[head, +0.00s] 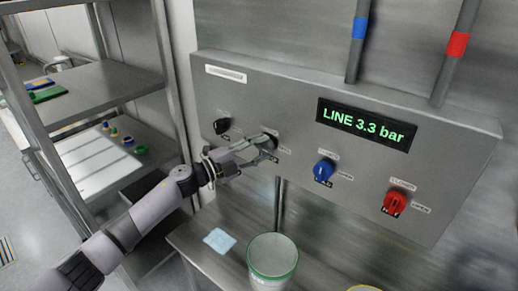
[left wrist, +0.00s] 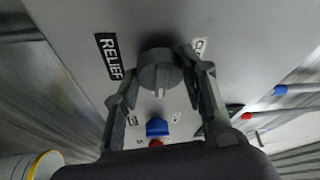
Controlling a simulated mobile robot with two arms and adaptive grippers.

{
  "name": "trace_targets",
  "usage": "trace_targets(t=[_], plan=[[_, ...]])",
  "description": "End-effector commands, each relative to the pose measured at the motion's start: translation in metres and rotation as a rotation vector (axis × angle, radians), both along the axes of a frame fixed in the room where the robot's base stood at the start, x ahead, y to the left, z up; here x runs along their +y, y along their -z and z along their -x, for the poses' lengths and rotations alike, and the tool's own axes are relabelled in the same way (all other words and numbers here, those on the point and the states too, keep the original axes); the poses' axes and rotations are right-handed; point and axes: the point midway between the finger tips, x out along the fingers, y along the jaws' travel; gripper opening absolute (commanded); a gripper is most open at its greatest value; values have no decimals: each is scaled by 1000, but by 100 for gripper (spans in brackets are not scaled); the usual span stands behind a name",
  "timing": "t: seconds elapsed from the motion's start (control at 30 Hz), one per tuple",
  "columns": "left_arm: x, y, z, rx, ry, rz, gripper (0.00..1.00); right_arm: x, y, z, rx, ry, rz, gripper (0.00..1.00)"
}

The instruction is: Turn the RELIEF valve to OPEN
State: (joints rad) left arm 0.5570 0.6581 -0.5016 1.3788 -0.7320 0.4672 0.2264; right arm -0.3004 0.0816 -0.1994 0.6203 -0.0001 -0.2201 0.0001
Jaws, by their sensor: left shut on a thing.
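The RELIEF valve is a dark round knob (head: 269,140) with a raised bar, second from the left on the grey panel. In the left wrist view the knob (left wrist: 160,72) sits beside a black RELIEF label (left wrist: 109,57). A second, partly covered label (left wrist: 200,47) is on its other side. My left gripper (head: 264,146) reaches in from the left and is shut on this knob, one finger on each side. The fingers hide part of the knob in the head view, so its exact pointing is hard to read there. My right gripper is not in view.
The panel (head: 240,90) also bears a black knob (head: 222,126), a blue knob (head: 323,170), a red knob (head: 396,202) and a display (head: 366,124) reading LINE 3.3 bar. Below, a green-rimmed bucket (head: 272,262) and a blue cloth (head: 220,240) are on a metal table (head: 215,265). Shelves (head: 95,88) stand left.

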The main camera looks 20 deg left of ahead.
Motion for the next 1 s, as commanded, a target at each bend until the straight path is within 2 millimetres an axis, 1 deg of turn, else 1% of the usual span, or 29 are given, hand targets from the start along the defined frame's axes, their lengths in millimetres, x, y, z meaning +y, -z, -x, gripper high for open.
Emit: trace_targets(t=[0.27,0.3,0.57,0.87,1.0], plan=[[0,2,0,-1,1,-6,11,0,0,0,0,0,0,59],[0,2,0,-1,1,-6,40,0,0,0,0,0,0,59],[0,1,0,-1,1,-3,58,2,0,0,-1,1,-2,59],[0,0,0,-1,1,-2,59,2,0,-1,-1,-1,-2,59],[7,2,8,0,-1,-4,59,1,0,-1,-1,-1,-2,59]])
